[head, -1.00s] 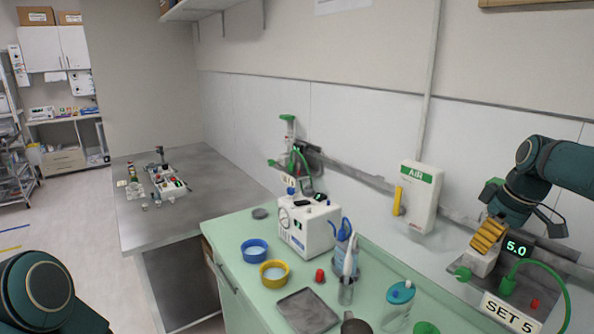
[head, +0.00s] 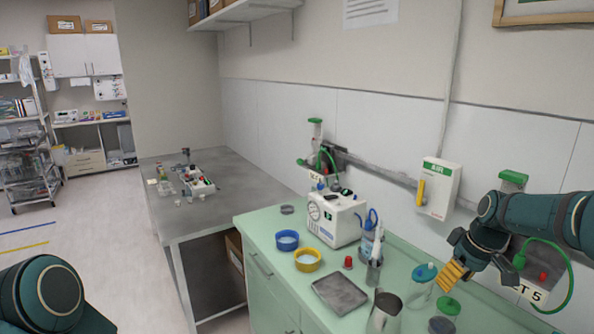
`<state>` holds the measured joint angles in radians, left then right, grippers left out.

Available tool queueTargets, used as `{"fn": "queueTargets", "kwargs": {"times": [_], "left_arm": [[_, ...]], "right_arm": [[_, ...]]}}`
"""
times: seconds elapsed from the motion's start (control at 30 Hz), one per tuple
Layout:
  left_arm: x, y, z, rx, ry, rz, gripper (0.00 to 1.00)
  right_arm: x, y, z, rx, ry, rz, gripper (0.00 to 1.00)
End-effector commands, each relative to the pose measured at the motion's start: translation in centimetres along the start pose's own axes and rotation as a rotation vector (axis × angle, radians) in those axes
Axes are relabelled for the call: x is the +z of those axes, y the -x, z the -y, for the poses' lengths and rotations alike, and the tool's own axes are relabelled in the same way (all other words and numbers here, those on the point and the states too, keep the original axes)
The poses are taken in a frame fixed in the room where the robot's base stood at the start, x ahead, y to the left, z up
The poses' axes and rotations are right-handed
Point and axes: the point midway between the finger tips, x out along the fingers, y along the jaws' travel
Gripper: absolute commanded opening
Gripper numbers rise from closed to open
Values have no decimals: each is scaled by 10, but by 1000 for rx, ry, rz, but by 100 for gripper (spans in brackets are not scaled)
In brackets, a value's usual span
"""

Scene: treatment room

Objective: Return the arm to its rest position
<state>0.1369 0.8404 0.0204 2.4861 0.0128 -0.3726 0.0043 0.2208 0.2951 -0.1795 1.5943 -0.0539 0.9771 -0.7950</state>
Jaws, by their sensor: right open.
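My right arm comes in from the right edge, and its right gripper (head: 452,279) points down and left with yellow ribbed fingers. It is open, apart from the wall and above the green counter's right part. The wall unit labelled SET 5 (head: 533,292) is partly hidden behind my right arm; its number display is out of sight. A green hose (head: 570,287) loops from it. Part of my left arm shows at the lower left; its gripper is out of view.
The green counter (head: 262,240) holds a white device (head: 335,218), a blue bowl (head: 287,241), a yellow bowl (head: 308,260), a grey tray (head: 340,294), a metal jug (head: 384,314) and a jar with a blue-green lid (head: 424,273). A white AIR box (head: 438,188) is on the wall.

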Motion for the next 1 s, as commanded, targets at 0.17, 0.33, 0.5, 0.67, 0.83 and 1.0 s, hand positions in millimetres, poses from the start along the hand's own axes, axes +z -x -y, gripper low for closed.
{"fn": "queueTargets", "kwargs": {"times": [0.17, 0.33, 0.5, 0.67, 0.83, 1.0], "left_arm": [[0, -1, -1, 1, -2, 0, 66], [0, 0, 0, 0, -1, 0, 66], [0, 0, 0, 1, -1, 0, 66], [0, 0, 0, 1, -1, 0, 66], [0, 0, 0, 1, -1, 0, 66], [8, -29, 10, -1, -4, 12, 66]], "right_arm": [[-6, -109, 56, -46, -96, 2, 50], [10, -201, 127, -87, -216, -3, 50], [49, -268, 209, -131, -353, 1, 50], [91, -298, 274, -164, -472, 9, 50], [135, -308, 329, -193, -583, 22, 50], [143, -337, 328, -191, -589, 20, 50]]}}
